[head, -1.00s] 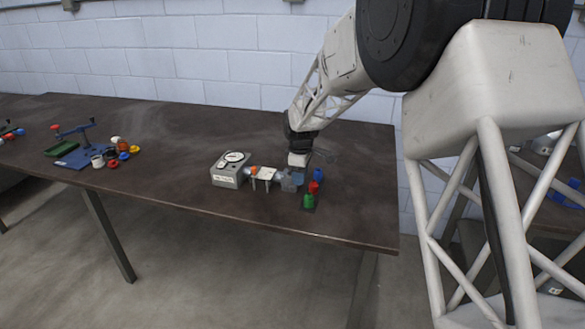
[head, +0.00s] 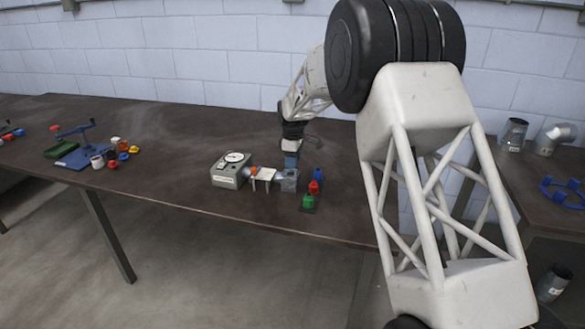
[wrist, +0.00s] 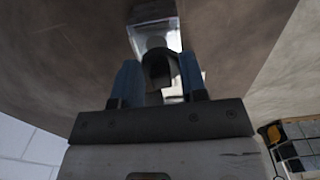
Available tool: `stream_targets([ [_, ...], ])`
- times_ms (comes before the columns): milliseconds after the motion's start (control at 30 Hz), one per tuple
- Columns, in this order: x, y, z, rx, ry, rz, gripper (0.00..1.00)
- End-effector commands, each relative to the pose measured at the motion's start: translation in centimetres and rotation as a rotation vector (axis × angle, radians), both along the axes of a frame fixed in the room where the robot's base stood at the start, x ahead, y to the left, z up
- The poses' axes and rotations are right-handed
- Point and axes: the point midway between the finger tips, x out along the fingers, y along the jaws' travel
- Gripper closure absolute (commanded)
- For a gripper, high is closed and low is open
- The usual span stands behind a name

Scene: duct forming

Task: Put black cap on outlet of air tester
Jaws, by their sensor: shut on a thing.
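The air tester (head: 230,169) is a grey box with a round dial on the table. A short run with an orange piece (head: 252,171) and a white bracket (head: 264,174) leads right from it to a grey end block (head: 288,183). My gripper (head: 291,166) points down just above that block. In the wrist view the blue fingers (wrist: 160,80) are shut on a dark piece, seemingly the black cap (wrist: 158,70). In the head view the cap is hidden.
Blue, red and green bottle-like pieces (head: 316,187) stand close right of the end block. A blue stand (head: 83,155) with several coloured caps is at the left. Table space behind the tester is clear. A second table at the right holds metal ducts (head: 515,134).

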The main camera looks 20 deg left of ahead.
Motion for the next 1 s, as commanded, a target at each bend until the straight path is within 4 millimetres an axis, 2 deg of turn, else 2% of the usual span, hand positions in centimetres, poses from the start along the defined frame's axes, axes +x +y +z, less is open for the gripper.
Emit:
stream_targets([
  [500, 0.6, 0.3, -0.2, 0.000, 0.000, 0.000, 0.83],
  [833, 0.6, 0.3, -3.0, 0.000, 0.000, 0.000, 0.83],
  [1000, 0.6, 0.3, -3.5, 0.001, -0.001, 0.000, 0.83],
])
